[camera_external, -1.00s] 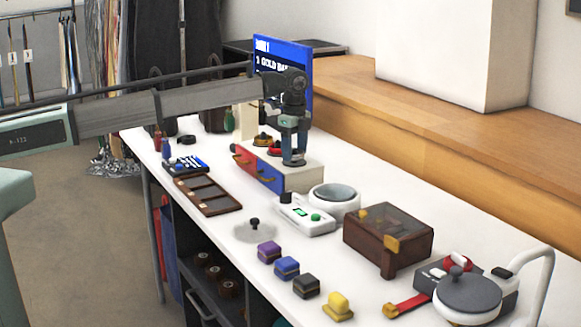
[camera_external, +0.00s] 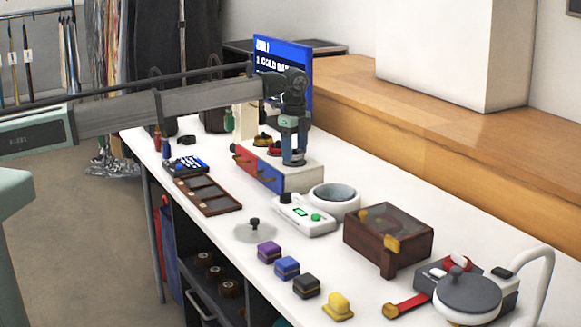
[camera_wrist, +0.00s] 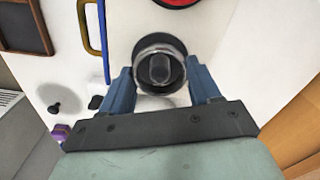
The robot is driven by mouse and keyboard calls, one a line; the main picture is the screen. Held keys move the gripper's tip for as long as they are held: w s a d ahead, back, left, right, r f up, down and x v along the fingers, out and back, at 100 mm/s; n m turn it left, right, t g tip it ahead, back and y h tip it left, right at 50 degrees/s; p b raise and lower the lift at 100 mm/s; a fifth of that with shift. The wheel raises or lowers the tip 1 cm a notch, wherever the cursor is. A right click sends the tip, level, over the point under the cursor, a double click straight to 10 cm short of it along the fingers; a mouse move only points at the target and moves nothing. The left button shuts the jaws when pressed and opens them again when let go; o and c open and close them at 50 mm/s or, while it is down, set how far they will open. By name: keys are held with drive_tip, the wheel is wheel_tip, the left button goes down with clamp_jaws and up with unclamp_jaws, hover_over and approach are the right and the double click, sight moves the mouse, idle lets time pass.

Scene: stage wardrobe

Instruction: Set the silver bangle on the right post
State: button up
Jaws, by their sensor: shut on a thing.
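My gripper (camera_external: 294,158) points down over the right end of a white-topped box with red and blue drawer fronts (camera_external: 269,174). In the wrist view its blue fingers (camera_wrist: 161,85) stand either side of a dark ring with a silver rim, the silver bangle (camera_wrist: 160,41), and are shut on it. A dark, rounded post top (camera_wrist: 160,68) shows inside the ring. I cannot tell how far down the post the bangle sits. In the outside view the fingers largely hide the bangle and post.
Red and yellow round pieces (camera_external: 263,139) stand left of my gripper on the box. A white round bowl (camera_external: 335,197), a white device (camera_external: 305,215) and a brown case (camera_external: 388,240) stand to the right. A dark compartment tray (camera_external: 208,195) lies in front.

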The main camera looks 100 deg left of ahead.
drive_tip(key=shift+f, duration=0.65)
drive_tip(key=o, duration=0.8)
drive_tip(key=shift+c, duration=0.2)
drive_tip(key=shift+r, duration=0.1)
wheel_tip(320, 180, up, 11)
idle(0.8)
idle(0.5)
